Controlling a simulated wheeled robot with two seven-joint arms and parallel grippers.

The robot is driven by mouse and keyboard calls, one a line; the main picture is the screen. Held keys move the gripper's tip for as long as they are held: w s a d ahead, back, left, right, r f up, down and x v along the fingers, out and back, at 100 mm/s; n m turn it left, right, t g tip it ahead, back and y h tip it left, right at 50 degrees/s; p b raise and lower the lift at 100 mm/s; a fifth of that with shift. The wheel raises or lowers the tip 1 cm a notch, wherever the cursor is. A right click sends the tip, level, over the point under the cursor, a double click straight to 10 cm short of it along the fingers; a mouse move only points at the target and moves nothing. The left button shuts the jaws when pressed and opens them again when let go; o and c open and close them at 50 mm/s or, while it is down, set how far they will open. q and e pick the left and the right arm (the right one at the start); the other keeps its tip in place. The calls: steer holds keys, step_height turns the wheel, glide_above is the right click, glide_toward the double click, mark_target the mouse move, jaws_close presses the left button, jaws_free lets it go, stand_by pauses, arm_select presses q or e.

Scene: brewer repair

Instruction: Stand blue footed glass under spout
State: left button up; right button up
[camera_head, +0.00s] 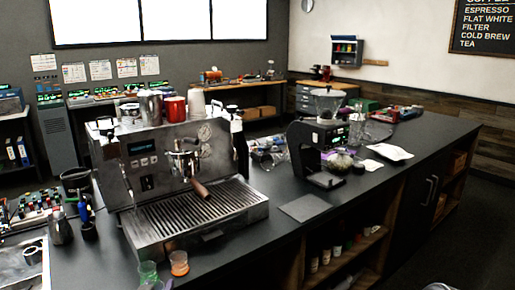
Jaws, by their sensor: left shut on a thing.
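The espresso machine (178,165) stands on the dark counter at the left of centre. Its spout area, with a wooden-handled portafilter (200,188), is above the slatted drip tray (195,212). The tray looks bare. A small green glass (148,271) and an orange glass (179,263) stand at the counter's front edge, before the tray. A bluish glass shape shows low beside them, cut by the bottom edge; I cannot tell whether it is the blue footed glass. I cannot make out either gripper's jaws or anything held in them.
A black grinder (318,150) and a flat dark mat (304,207) are right of the machine. A steel jug (61,226) and small parts crowd the left. Cups stand on the machine. The counter's right end (432,138) is mostly clear.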

arm_select(q)
steer(key=shift+m+h, duration=0.6)
steer(key=shift+h, duration=0.1)
steer(key=d, duration=0.5)
steer(key=shift+s+d+f, duration=0.3)
steer(key=shift+d+f, duration=0.05)
steer(key=shift+f, duration=0.05)
